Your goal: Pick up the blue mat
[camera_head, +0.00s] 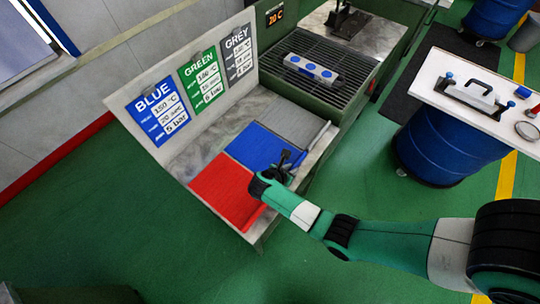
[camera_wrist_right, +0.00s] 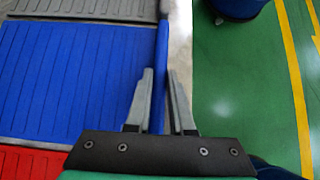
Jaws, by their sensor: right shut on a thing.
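The blue mat (camera_head: 256,146) lies flat on the grey bench between a red mat (camera_head: 222,190) and a grey mat (camera_head: 291,122). It also fills the left of the right wrist view (camera_wrist_right: 70,75). My right gripper (camera_head: 284,163) is at the mat's right edge. In the right wrist view its two fingers (camera_wrist_right: 160,100) are shut on the blue raised edge of the mat, one finger on each side. My left gripper is not in view.
Signs for blue, green and grey (camera_head: 158,110) stand on a panel behind the mats. A grill with a mould (camera_head: 312,72) is beyond them. A white table (camera_head: 462,85) with tools sits on a blue drum (camera_head: 440,150) at right. Green floor is clear in front.

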